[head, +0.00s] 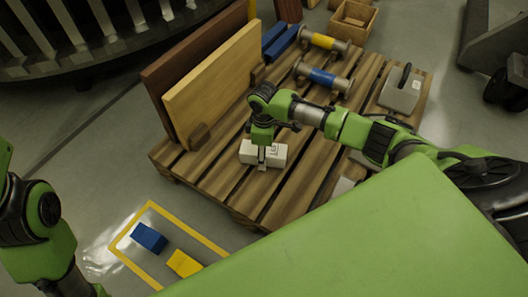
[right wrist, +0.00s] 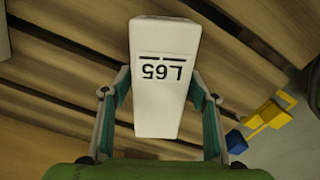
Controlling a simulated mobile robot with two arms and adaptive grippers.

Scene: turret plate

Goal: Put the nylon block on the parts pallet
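The white block (head: 246,153), marked L65 in the right wrist view (right wrist: 165,45), looks like the nylon block. It is over the wooden parts pallet (head: 230,190), near the front edge; I cannot tell whether it rests on the slats or hangs just above. My right gripper (head: 262,156) points down at the block. In the right wrist view its two fingers (right wrist: 160,90) lie against the block's opposite sides, shut on it. My left arm shows at the left edge, but its gripper is out of view.
The pallet also carries upright boards (head: 215,85), blue bars (head: 280,42), spools (head: 323,77) and a grey handled weight (head: 400,92). A blue block (head: 149,238) and a yellow block (head: 184,263) lie in a yellow floor outline (head: 205,241). Bare slats surround the white block.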

